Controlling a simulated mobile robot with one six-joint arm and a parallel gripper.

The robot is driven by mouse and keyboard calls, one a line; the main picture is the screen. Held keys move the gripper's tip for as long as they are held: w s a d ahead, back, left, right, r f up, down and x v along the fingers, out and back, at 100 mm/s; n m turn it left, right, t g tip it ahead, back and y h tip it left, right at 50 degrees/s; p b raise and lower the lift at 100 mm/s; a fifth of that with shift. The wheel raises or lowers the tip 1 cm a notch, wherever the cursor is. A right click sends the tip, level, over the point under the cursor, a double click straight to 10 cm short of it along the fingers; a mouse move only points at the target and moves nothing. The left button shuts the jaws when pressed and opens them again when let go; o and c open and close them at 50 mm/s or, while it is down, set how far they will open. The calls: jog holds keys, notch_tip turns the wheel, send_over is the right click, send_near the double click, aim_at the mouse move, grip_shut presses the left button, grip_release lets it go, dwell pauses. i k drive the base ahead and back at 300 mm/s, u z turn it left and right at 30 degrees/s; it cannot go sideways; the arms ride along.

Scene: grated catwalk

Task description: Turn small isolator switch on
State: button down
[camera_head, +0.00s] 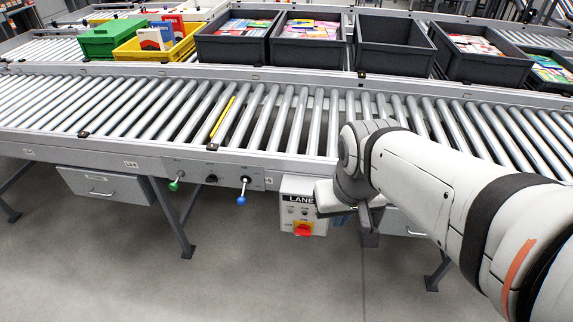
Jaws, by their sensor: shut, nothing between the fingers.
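A small light-grey control box (290,189) marked "LANE" hangs below the front rail of the roller conveyor. A red rotary switch (303,230) on a yellow plate is at the bottom of its face. It looks like the isolator, but its on or off position is too small to read. My gripper (325,204) is just right of the box, at the end of my white arm. It is shut and empty, and overlaps the box's right edge in the picture. Its fingertips are hard to make out, and I cannot tell whether it touches the box.
Left of the box, the rail carries a green knob (175,182), a black knob (211,179) and a blue-tipped lever (241,194). A grey drawer (110,187) hangs further left. Black bins (393,46) and a green bin (108,38) stand behind the rollers. Floor in front is clear.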

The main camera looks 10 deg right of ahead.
aim_at(303, 230)
jog(key=u, duration=0.15)
jog(key=i, duration=0.6)
jog(key=u, duration=0.1)
jog(key=k, duration=0.6)
jog(key=z, duration=0.2)
jog(key=i, duration=0.45)
jog(key=z, duration=2.35)
